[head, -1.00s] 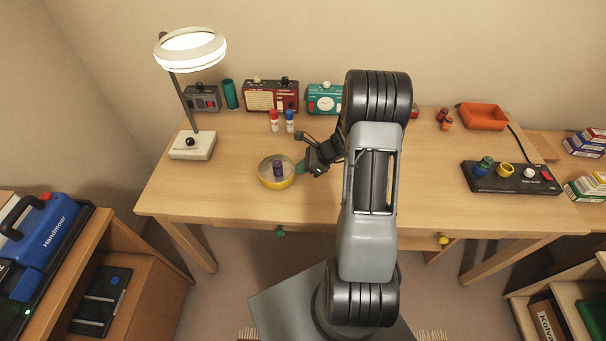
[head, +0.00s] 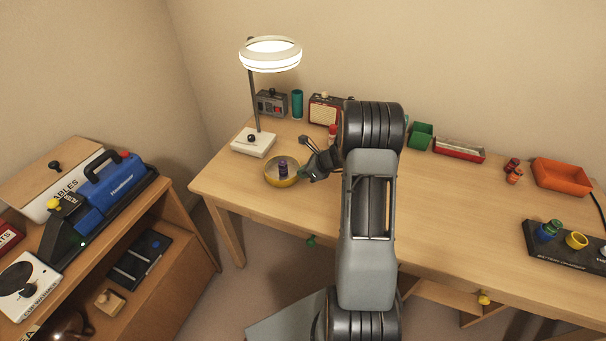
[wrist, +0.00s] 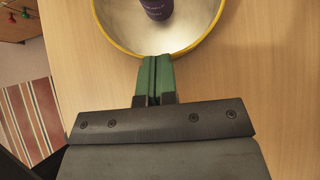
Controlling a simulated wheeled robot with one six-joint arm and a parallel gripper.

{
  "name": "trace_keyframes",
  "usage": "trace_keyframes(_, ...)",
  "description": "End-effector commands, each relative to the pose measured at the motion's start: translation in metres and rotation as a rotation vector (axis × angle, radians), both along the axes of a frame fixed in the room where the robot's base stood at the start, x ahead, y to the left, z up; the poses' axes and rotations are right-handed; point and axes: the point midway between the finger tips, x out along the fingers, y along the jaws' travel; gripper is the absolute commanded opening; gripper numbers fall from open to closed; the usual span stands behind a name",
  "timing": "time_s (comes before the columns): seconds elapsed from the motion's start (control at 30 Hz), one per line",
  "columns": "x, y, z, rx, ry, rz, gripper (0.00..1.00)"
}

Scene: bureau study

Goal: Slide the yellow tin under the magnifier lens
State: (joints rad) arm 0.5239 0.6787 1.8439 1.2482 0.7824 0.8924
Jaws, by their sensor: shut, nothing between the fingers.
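The yellow tin (head: 282,181) is a round, shallow, open dish with a yellow rim on the desk, and a small purple bottle (head: 283,168) stands in it. The tin also shows at the top of the wrist view (wrist: 205,40), with the purple bottle (wrist: 157,8) cut off by the edge. The magnifier (head: 270,55) is a lit white ring on a post above a white base (head: 254,142). The tin lies in front of the base, to its right. My gripper (head: 305,173) is at the tin's right side. Its green fingertips (wrist: 156,66) are shut, at or against the outside of the rim.
A grey box (head: 271,103), a teal cylinder (head: 297,103) and a red radio (head: 326,110) stand along the back of the desk. A red-capped bottle (head: 332,133) stands behind my gripper. The desk's left front corner is clear.

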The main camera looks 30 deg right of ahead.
Motion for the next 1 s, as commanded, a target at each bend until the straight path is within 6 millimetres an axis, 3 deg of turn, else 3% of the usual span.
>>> trace_keyframes(0.17,-0.002,-0.001,0.0,0.001,0.0,0.002,0.0)
trace_keyframes(0.4,-0.022,-0.027,0.0,0.0,0.0,-0.001,0.0)
trace_keyframes(0.7,-0.051,-0.048,0.044,-0.001,-0.002,0.013,0.0)
trace_keyframes(1.0,-0.069,-0.065,0.067,0.0,0.0,0.013,0.0)
